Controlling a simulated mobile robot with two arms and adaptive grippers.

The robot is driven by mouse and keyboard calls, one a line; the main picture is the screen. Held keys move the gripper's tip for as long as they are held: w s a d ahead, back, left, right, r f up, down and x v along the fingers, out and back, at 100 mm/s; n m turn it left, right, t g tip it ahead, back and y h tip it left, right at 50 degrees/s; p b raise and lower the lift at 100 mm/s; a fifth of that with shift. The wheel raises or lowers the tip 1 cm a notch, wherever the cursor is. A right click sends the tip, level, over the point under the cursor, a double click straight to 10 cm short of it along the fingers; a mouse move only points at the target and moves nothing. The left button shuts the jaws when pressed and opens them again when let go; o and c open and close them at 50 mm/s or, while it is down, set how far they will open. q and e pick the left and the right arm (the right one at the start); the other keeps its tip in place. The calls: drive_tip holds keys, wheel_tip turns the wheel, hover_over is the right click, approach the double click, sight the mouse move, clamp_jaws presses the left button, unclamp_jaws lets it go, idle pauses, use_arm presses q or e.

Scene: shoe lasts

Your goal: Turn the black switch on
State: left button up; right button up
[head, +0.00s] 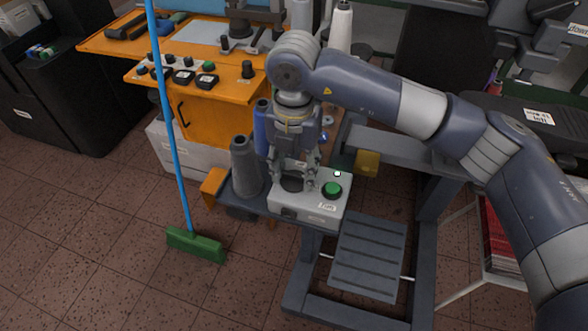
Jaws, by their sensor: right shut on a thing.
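The black switch (291,183) is a dark round knob on the left part of the top of a light grey control box (321,210). My right gripper (293,176) points down over the box, its fingers on either side of the switch and shut on it. The fingers partly hide the switch, and I cannot make out which way it is turned. A green button (332,189) sits right of it on the same box, with a small whitish lamp (337,173) behind the button. My left gripper is not in view.
A grey thread cone (244,168) stands close to the left of the box. A yellow block (367,163) is to the right. An orange bench (222,105) with knobs is behind. A green broom (196,244) with a blue handle stands at the left. A grey pedal plate (369,255) is below.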

sight(294, 174)
idle(0.4)
drive_tip(key=o, duration=1.1)
drive_tip(key=shift+c, duration=0.2)
drive_tip(key=shift+r, duration=0.1)
wheel_tip(294, 174, up, 12)
